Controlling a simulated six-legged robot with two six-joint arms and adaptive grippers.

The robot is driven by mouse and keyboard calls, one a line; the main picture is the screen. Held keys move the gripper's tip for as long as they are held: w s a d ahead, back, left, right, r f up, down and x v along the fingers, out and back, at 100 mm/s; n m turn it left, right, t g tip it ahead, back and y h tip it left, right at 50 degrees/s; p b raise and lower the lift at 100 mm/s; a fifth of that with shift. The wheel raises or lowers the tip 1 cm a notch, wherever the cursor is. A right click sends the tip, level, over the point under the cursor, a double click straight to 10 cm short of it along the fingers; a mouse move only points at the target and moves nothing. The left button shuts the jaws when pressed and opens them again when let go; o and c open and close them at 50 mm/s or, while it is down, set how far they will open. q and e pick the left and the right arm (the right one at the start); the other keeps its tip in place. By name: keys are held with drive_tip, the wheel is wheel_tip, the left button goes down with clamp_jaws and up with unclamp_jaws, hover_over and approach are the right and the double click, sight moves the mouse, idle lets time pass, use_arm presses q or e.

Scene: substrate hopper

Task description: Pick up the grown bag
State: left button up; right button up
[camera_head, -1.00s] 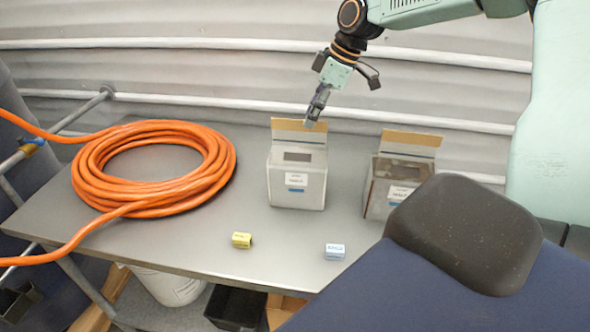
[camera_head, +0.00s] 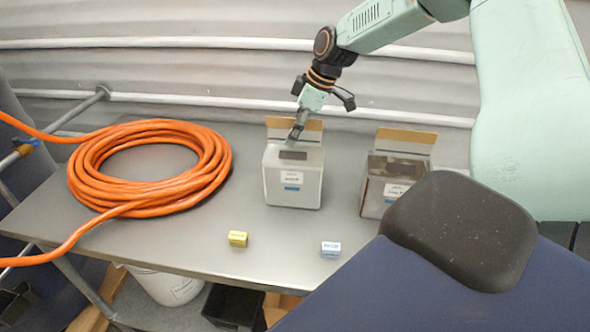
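Two box-shaped bags with upright tan top flaps stand on the grey table. The left bag (camera_head: 292,187) is whitish all over, with a white and blue label and a dark patch on top. The right bag (camera_head: 374,197) looks darker and brownish, with a similar label. The label print is too small to read. My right gripper (camera_head: 295,136) points down at the left bag's top, in front of its flap. It seems at or just above the bag; contact is unclear. Its fingers overlap in this view, so their opening is unclear. My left gripper is not in view.
A coiled orange hose (camera_head: 150,168) covers the table's left side. A small yellow block (camera_head: 238,239) and a small light-blue block (camera_head: 331,249) lie near the front edge. A dark padded shape (camera_head: 457,230) covers the lower right. A corrugated wall with pipes stands behind.

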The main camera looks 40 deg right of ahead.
drive_tip(key=shift+f, duration=0.2)
idle(0.3)
drive_tip(key=shift+c, duration=0.3)
clamp_jaws()
idle(0.4)
drive_tip(key=shift+w+r, duration=0.1)
drive_tip(key=shift+w, duration=0.05)
